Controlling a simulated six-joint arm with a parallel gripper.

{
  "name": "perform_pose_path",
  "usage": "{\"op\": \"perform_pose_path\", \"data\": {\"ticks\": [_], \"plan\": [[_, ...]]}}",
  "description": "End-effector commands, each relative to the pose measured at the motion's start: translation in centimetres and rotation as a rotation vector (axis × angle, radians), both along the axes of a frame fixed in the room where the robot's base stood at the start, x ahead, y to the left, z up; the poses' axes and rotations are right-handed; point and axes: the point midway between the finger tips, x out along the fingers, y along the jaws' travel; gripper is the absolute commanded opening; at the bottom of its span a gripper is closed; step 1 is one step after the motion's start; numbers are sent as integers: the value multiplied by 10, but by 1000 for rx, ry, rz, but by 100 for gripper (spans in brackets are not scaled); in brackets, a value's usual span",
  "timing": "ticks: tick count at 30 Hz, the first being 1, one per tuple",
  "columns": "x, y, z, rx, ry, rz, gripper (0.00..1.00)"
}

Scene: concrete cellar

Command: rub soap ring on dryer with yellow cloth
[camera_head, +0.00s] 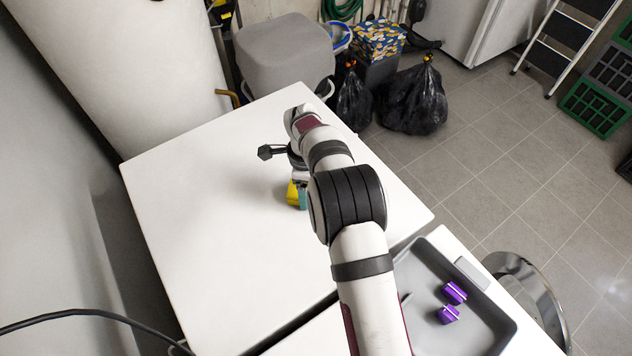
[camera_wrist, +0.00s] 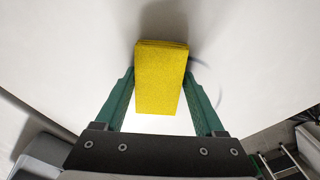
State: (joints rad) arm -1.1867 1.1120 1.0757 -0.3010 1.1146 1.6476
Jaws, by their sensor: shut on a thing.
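The yellow cloth (camera_wrist: 160,80) is a folded, thick block between the two green fingers of my gripper (camera_wrist: 159,76). My gripper is shut on it. In the head view the cloth (camera_head: 292,193) shows only in part, beside my gripper (camera_head: 299,196), low over the white dryer top (camera_head: 200,220). I cannot tell whether it touches the surface. In the wrist view a faint bluish-grey curved mark, probably part of the soap ring (camera_wrist: 198,62), shows just right of the cloth. The rest of it is hidden behind the cloth and fingers. My arm blocks that area in the head view.
A grey tray (camera_head: 419,318) with two purple-and-white items (camera_head: 451,303) stands on a white surface at the lower right, across a dark gap. Black bags (camera_head: 416,100) and a grey bin (camera_head: 284,55) stand beyond the dryer. Its left top is clear.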

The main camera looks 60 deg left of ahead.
Motion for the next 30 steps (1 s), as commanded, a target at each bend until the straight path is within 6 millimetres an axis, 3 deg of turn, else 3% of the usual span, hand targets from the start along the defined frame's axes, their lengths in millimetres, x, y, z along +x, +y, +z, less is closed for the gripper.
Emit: {"op": "perform_pose_path", "data": {"ticks": [12, 30], "plan": [[-3, 16, 0, -1, 1, -1, 27], [53, 15, -3, -3, -1, -1, 27]]}}
